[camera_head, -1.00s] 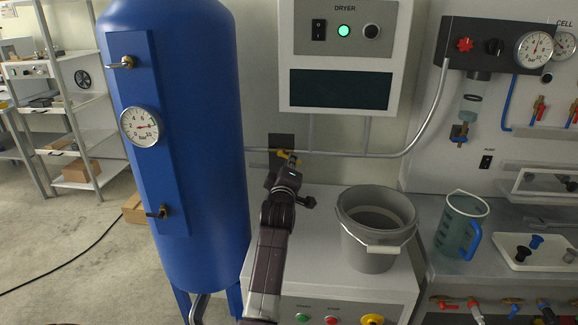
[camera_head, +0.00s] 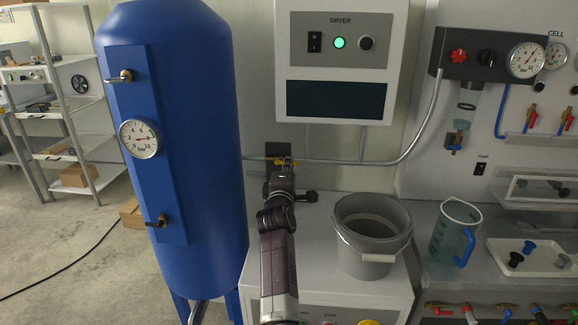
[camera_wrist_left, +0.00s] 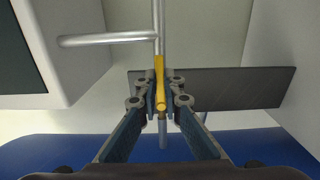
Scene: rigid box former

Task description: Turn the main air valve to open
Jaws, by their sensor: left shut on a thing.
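The main air valve's yellow handle (camera_head: 286,161) is on the grey pipe in front of a dark plate on the wall, between the blue tank and the dryer box. My left gripper (camera_head: 284,170) reaches up to it and is shut on it. In the left wrist view the yellow handle (camera_wrist_left: 159,75) is between the fingertips of the left gripper (camera_wrist_left: 160,92) and looks roughly in line with the pipe (camera_wrist_left: 157,20). The valve body is mostly hidden by handle and fingers. My right gripper is not in view.
The blue tank (camera_head: 200,120) with a gauge (camera_head: 139,138) stands close on the left. The dryer box (camera_head: 338,60) hangs above the pipe. A grey bucket (camera_head: 372,235) stands on the cabinet right of my arm, and a measuring jug (camera_head: 447,235) is farther right.

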